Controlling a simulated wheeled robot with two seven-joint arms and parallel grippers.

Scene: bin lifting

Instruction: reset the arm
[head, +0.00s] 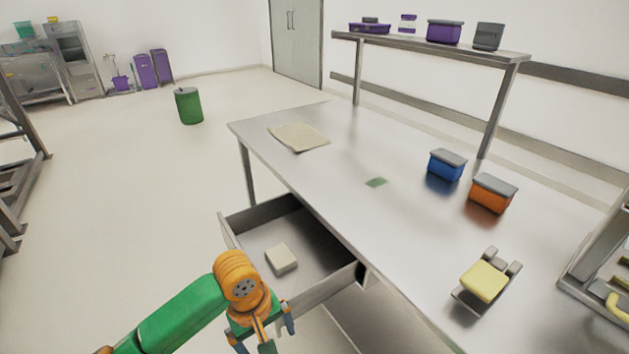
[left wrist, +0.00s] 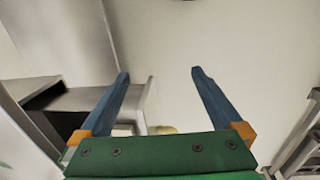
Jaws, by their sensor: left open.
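My left arm comes in from the lower left of the head view, green with an orange wrist. My left gripper (head: 263,334) is in front of the open drawer, near the bottom edge of the picture. In the left wrist view its two blue fingers (left wrist: 159,74) are spread wide with nothing between them. My right arm and gripper do not show.
The metal table's drawer (head: 318,290) is pulled out beside my left gripper and holds a beige block (head: 281,259). On the table (head: 330,195) are a cloth (head: 298,137), a blue bin (head: 447,165), an orange bin (head: 491,194) and a yellow sponge (head: 484,281).

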